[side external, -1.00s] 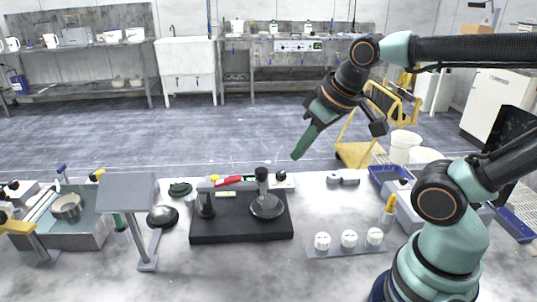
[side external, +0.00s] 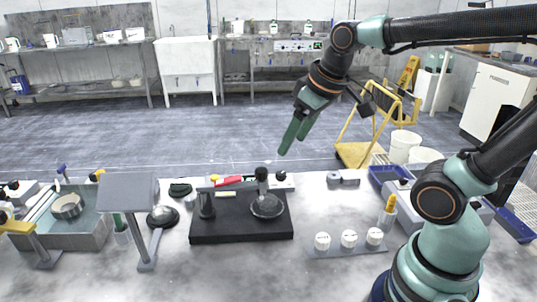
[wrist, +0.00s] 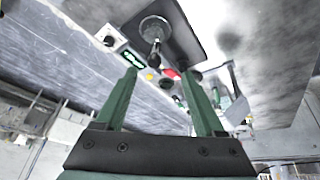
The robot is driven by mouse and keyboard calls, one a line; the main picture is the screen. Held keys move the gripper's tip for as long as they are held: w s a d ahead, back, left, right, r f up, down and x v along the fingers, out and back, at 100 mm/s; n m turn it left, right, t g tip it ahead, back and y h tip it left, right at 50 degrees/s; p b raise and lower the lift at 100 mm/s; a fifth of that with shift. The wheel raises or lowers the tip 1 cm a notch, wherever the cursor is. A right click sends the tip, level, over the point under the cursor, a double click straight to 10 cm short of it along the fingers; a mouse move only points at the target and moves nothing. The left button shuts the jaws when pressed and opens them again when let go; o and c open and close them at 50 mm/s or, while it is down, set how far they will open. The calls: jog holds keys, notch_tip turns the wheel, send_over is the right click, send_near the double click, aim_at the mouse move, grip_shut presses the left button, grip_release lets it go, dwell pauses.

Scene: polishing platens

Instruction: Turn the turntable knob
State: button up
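The polisher has a black base (side external: 215,233) with a round platen (side external: 267,206) and a grey housing behind it. A small dark knob (side external: 281,176) sits at the right end of that housing. In the wrist view a round knob (wrist: 108,40) shows on the light panel beside a green-lit display (wrist: 133,59). My gripper (side external: 291,146) is in the air above and behind the housing, a little right of the knob and apart from it. In the wrist view my gripper (wrist: 159,78) has its two green fingers spread with nothing held between them.
A red handle (side external: 228,180) lies along the housing. A grey lamp-like stand (side external: 127,190) rises at the left, beside a grey basin (side external: 91,237). Several bench items stand around, including three white capped pots (side external: 349,238) at the front right.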

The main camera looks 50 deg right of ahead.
jog(key=w+d+f+n+g, duration=0.1)
jog(key=w+d+n+g, duration=0.1)
jog(key=w+d, duration=0.6)
jog(key=n+g, duration=0.3)
send_near(281, 173)
notch_tip(281, 173, down, 9)
jog(key=shift+f, duration=0.1)
grip_shut()
